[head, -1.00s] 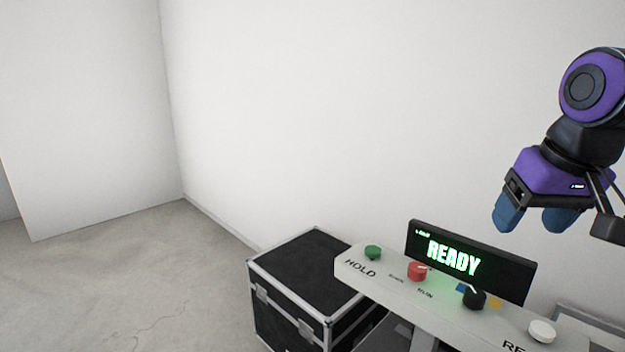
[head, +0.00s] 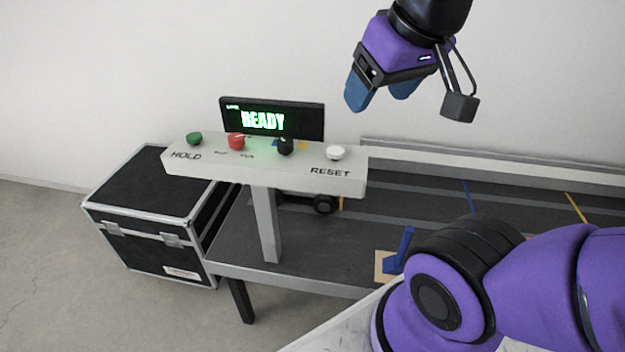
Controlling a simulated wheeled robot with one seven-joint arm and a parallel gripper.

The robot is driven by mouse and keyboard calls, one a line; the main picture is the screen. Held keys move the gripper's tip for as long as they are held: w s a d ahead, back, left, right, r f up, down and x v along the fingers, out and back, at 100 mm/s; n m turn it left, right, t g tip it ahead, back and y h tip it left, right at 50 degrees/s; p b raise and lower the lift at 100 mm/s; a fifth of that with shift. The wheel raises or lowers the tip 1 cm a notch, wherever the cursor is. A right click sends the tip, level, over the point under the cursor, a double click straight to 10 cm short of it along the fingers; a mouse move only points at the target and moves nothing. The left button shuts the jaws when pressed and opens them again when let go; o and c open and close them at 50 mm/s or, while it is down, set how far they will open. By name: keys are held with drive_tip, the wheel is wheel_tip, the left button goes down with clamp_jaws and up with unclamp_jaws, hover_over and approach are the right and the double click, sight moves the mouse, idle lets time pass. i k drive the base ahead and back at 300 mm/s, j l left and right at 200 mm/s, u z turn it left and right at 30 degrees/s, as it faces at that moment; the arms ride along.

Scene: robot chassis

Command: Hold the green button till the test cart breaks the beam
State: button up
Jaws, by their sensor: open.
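The green button (head: 194,138) sits at the left end of a pale control panel (head: 215,166), above the word HOLD. A red button (head: 236,141), a black knob (head: 286,146) and a white button (head: 336,152) marked RESET stand along the same panel. The display (head: 312,122) behind them reads READY. My gripper (head: 378,100) is open and empty, up and to the right of the panel, apart from every button. A dark wheel (head: 325,204) shows under the panel, probably the test cart's; the panel hides most of its body. I cannot make out the beam.
A black case (head: 150,190) with metal edges stands on the floor left of the panel. A low dark track table (head: 300,255) runs right, with a blue upright piece (head: 400,250) and blue and orange stripes. A white wall is behind.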

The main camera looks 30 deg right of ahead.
sight(194, 139)
drive_tip(key=k+z, duration=0.2)
drive_tip(key=k, duration=0.3)
drive_tip(key=k+l+z, duration=0.2)
drive_tip(key=k, duration=0.3)
drive_tip(key=i+j+z, duration=0.1)
drive_tip(key=i+j, duration=0.45)
drive_tip(key=i+j+z, duration=0.1)
drive_tip(key=i+j, duration=0.4)
drive_tip(key=i+j+z, duration=0.15)
drive_tip(key=i+j, duration=0.3)
drive_tip(key=j, duration=0.25)
